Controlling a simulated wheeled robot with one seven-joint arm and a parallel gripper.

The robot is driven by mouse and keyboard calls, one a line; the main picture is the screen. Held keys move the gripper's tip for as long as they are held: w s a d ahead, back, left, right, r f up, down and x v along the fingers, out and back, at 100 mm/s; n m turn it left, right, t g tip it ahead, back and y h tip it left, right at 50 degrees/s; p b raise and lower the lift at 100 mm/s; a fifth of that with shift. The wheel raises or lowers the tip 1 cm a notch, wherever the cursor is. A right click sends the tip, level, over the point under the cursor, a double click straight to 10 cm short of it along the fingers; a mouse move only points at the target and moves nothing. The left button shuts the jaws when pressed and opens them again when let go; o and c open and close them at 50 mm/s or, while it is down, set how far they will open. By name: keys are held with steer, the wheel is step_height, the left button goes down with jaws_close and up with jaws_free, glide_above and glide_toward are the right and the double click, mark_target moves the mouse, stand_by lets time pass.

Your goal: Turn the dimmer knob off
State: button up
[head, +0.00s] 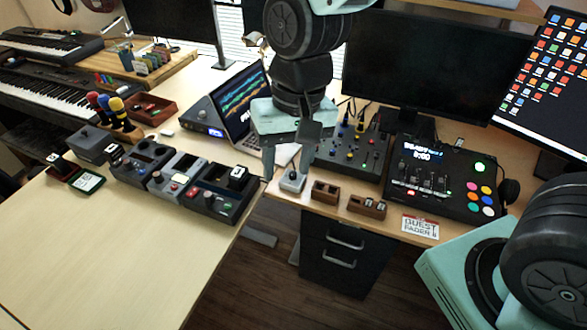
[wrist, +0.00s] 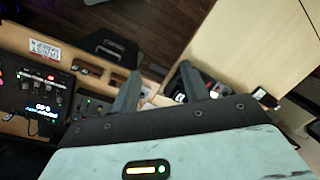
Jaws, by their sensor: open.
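A small white box with a dark knob on top (head: 291,180), which looks like the dimmer, sits near the front edge of the desk in the head view. My gripper (head: 287,163) is open, pointing down, with its fingers apart just above and behind the box in the picture. I cannot tell the exact height gap or whether a finger touches it. In the wrist view my gripper (wrist: 158,82) shows two spread fingers with nothing held. A pale patch lies between them there, but it is too small to tell whether it is the box.
Two small wooden boxes (head: 325,192) (head: 367,206) stand right of the white box. A mixer (head: 352,150) and a lit control deck (head: 445,175) stand behind. Left are effect pedals (head: 217,195) and a laptop (head: 240,108). The light desk's front left (head: 110,250) is clear.

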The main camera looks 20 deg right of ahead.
steer(key=w+d+f+m, duration=0.1)
steer(key=w+f+m, duration=0.15)
steer(key=w, duration=0.25)
steer(key=w+d+f+m+p, duration=0.1)
steer(key=w+m, duration=0.2)
steer(key=w, duration=0.2)
steer(key=w+d+f+m, duration=0.1)
steer(key=w+f+m, duration=0.1)
steer(key=w+m, duration=0.15)
steer(key=m+t+h+p, duration=0.1)
steer(key=m, duration=0.5)
glide_toward(294, 173)
steer(key=f+p, duration=0.1)
steer(key=f, duration=0.2)
steer(key=f+p, duration=0.1)
steer(key=f, duration=0.1)
steer(key=f+p, duration=0.2)
steer(key=f, duration=0.1)
steer(key=shift+w+a+f, duration=0.2)
steer(key=shift+a+f, duration=0.1)
steer(key=c, duration=1)
